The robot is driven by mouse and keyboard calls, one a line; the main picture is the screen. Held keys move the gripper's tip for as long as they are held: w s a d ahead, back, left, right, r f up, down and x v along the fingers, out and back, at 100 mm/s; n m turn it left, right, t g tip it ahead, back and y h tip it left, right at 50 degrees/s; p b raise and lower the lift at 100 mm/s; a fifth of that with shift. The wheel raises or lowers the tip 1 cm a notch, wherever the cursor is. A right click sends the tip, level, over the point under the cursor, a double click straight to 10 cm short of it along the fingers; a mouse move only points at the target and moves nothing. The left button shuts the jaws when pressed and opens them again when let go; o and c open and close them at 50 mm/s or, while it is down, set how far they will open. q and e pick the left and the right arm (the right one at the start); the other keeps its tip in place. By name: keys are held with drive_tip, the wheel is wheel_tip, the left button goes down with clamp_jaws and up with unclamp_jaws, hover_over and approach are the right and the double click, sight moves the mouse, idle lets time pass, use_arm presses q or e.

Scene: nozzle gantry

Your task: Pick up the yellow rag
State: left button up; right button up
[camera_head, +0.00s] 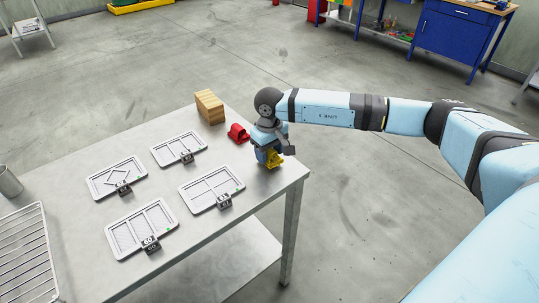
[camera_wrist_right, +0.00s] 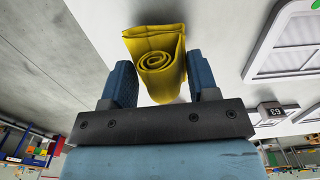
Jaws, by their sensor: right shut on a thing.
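The yellow rag (camera_wrist_right: 157,60) is a rolled cloth with its spiral end facing the right wrist camera. My right gripper (camera_wrist_right: 160,80) has one blue finger on each side of it and is shut on it. In the head view the yellow rag (camera_head: 273,160) shows below the right gripper (camera_head: 270,157), near the right corner of the metal table (camera_head: 262,188). I cannot tell for sure whether the rag touches the table. My left gripper is not in view.
A red object (camera_head: 238,132) and a wooden block (camera_head: 209,106) stand just left of the right gripper. Several grey trays with dark number tags, one of them this tray (camera_head: 212,190), lie on the table. A wire rack (camera_head: 27,255) and a metal cup (camera_head: 9,181) are at the left.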

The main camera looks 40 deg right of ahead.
wheel_tip(320, 180, up, 19)
drive_tip(key=shift+f, duration=0.15)
